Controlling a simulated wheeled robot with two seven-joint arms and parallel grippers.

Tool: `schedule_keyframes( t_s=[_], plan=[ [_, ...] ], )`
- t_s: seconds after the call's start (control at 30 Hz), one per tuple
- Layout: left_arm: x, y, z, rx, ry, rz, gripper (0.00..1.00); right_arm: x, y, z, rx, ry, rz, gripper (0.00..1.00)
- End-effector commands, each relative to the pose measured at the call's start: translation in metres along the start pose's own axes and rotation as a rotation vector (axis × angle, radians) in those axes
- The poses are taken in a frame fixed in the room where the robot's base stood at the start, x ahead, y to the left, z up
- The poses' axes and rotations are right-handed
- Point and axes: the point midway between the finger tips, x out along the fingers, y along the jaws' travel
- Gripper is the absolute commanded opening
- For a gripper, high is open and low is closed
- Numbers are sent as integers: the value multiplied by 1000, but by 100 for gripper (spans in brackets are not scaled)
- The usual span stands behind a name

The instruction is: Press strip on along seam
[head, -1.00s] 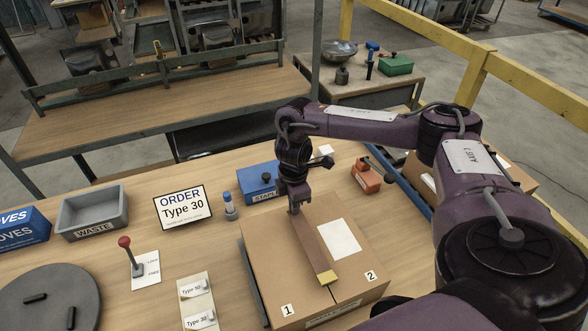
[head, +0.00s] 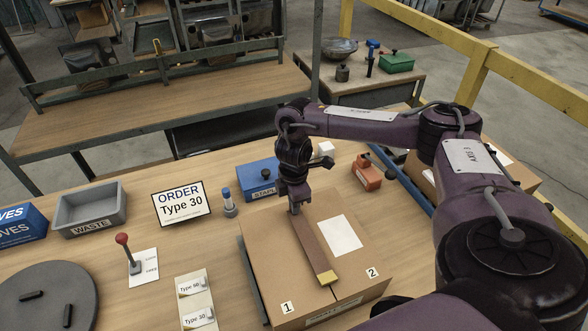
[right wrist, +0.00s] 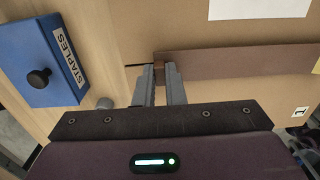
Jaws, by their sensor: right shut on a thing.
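A cardboard box (head: 345,278) with flaps marked 1 and 2 lies on the bench, a white label on its top. A brown strip (head: 313,250) with a yellow end (head: 327,278) runs along the middle of the box top, over the seam. My right gripper (head: 295,208) is at the far end of the strip and shut on it. In the right wrist view the fingers (right wrist: 160,88) hold the end of the strip (right wrist: 230,62) at the box edge. The strip hides the seam, and I cannot tell whether its whole length touches the box. My left gripper is out of view.
A blue staples box (head: 258,180) stands behind the box, with a blue-capped bottle (head: 228,203) beside it. An orange tool (head: 367,172) is to the right. A waste bin (head: 90,210), an order sign (head: 181,204) and a red-knobbed lever (head: 130,252) stand left.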

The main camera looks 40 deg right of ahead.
Motion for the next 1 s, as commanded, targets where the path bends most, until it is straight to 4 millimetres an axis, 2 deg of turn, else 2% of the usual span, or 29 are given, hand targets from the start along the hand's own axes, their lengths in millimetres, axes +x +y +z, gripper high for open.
schedule_keyframes(
  t_s=[1.0],
  plan=[
    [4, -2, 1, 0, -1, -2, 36, 12, 0, 0, -1, 0, -1, 0]
  ],
)
